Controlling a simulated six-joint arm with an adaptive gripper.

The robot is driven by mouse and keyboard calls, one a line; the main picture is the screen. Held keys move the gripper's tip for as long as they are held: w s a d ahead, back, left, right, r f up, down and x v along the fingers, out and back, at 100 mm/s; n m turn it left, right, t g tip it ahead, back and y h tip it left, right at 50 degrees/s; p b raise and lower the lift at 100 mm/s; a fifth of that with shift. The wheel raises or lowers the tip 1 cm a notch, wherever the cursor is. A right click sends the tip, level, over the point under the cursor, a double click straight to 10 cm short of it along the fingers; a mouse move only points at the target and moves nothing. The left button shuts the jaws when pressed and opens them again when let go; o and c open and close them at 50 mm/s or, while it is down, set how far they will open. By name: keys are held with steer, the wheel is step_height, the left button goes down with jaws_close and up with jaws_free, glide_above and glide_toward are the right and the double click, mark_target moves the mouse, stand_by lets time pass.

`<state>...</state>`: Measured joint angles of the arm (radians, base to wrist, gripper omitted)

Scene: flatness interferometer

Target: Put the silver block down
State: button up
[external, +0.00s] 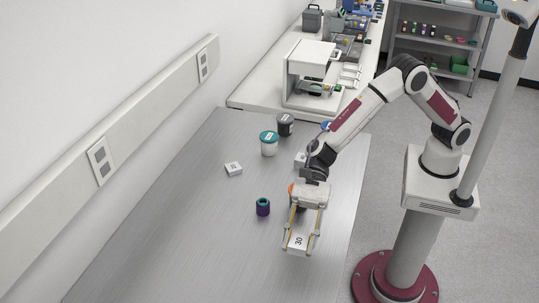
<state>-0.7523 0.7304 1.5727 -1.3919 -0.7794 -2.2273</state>
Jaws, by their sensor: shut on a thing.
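My gripper (302,228) is over the front right part of the grey table (190,255), pointing down. Its two fingers are shut on a pale silver-white block (298,243) marked "30". The block sits between the fingertips, near the table's right side. Whether its underside touches the table or hangs just above it I cannot tell.
A purple and teal ring-like piece (263,207) stands left of my gripper. A small white block (234,168), a teal-lidded jar (268,144) and a dark-lidded jar (285,125) stand farther back. Another white block (300,160) is partly hidden by my arm. The table's left front is clear.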

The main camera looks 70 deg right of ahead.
stand_by(0.8)
steer(key=w+d+m+t+h, duration=0.1)
steer(key=w+d+m+t, duration=0.15)
steer(key=w+d, duration=0.65)
steer(key=w+d+m+t, duration=0.2)
steer(key=w+d+t, duration=0.1)
steer(key=d, duration=1.2)
steer(key=w+d+m+t+h, duration=0.1)
steer(key=w+d+m+t, duration=0.3)
steer(key=d, duration=0.9)
steer(key=s+d+m+t+h, duration=0.2)
steer(key=s+d+m+h, duration=0.1)
steer(key=d, duration=1.3)
steer(key=s+d+f+m+t+h, duration=0.1)
steer(key=s+d+m+t+h, duration=0.1)
steer(key=d, duration=1.5)
steer(key=shift+s+d+f+m+h, duration=0.15)
steer(key=shift+s+f+m+h, duration=0.1)
steer(key=shift+s+m+h, duration=0.75)
steer(key=shift+w+f+n, duration=0.15)
steer(key=shift+w+n, duration=0.05)
steer(key=shift+n, duration=0.05)
